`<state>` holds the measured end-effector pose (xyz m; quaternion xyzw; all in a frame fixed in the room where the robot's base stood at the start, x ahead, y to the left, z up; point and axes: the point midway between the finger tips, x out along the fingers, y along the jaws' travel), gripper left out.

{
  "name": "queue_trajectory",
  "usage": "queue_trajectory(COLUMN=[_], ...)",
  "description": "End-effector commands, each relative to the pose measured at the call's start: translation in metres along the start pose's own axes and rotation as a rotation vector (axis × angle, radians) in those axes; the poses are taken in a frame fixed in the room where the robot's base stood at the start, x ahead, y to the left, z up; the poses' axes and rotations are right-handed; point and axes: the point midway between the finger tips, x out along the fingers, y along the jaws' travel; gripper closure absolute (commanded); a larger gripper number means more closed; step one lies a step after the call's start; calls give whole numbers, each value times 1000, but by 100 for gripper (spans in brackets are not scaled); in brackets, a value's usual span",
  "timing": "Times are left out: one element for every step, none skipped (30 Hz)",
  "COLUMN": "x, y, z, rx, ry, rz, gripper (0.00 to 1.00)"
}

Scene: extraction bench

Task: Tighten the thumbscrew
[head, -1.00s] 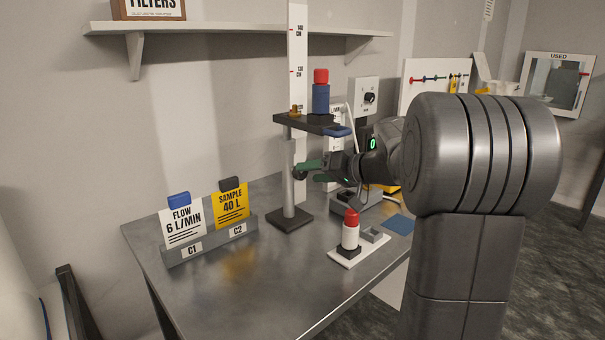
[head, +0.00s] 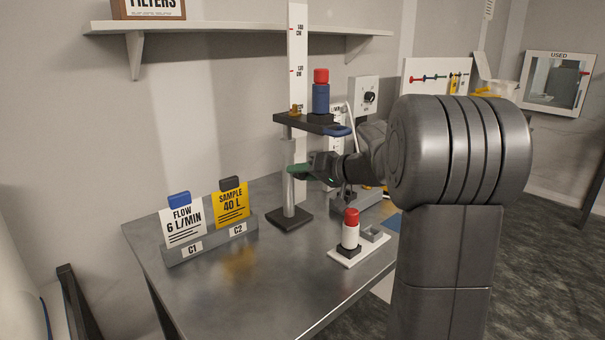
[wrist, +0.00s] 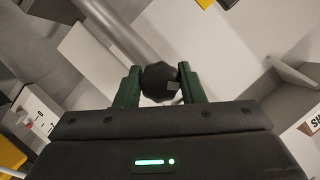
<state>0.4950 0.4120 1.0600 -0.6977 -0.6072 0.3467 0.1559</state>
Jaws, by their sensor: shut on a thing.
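The thumbscrew is a dark faceted knob (wrist: 160,78) beside the metal post of the stand. In the wrist view my gripper (wrist: 158,69) has its two green fingers on either side of the knob, shut on it. In the head view my gripper (head: 301,170) is at the post (head: 288,195), below the black platform (head: 305,123); the knob is mostly hidden there by the fingers. A blue cylinder with a red cap (head: 321,95) stands upright on the platform.
A white cylinder with a red cap (head: 350,231) stands on a small white tray (head: 346,262) at the front right of the bench. A card holder (head: 212,243) with two cards is at the left. A tall marked scale (head: 298,45) stands behind the post.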

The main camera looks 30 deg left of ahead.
Motion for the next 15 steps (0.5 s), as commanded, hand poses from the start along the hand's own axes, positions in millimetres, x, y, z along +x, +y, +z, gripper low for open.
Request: queue_trajectory(x=[0, 0, 0, 0, 0, 0, 0, 0, 0, 0, 0, 0, 0, 0, 0], y=[0, 0, 1, 1, 1, 1, 1, 2, 2, 1, 1, 2, 2, 2, 2], z=[0, 0, 0, 0, 1, 1, 1, 1, 1, 1, 1, 1, 1, 1, 1], rx=[4, 8, 16, 24, 33, 46, 59, 73, 93, 112, 130, 157, 178, 201, 231], ry=[0, 0, 0, 0, 0, 0, 0, 0, 0, 0, 0, 0, 0, 0, 1], rz=[-1, -3, -7, -10, -13, -19, -24, -29, -39, -47, -54, -65, -74, -83, -95], gripper=[87, 87, 87, 87, 87, 87, 87, 87, 87, 87, 87, 87, 87, 87, 87])
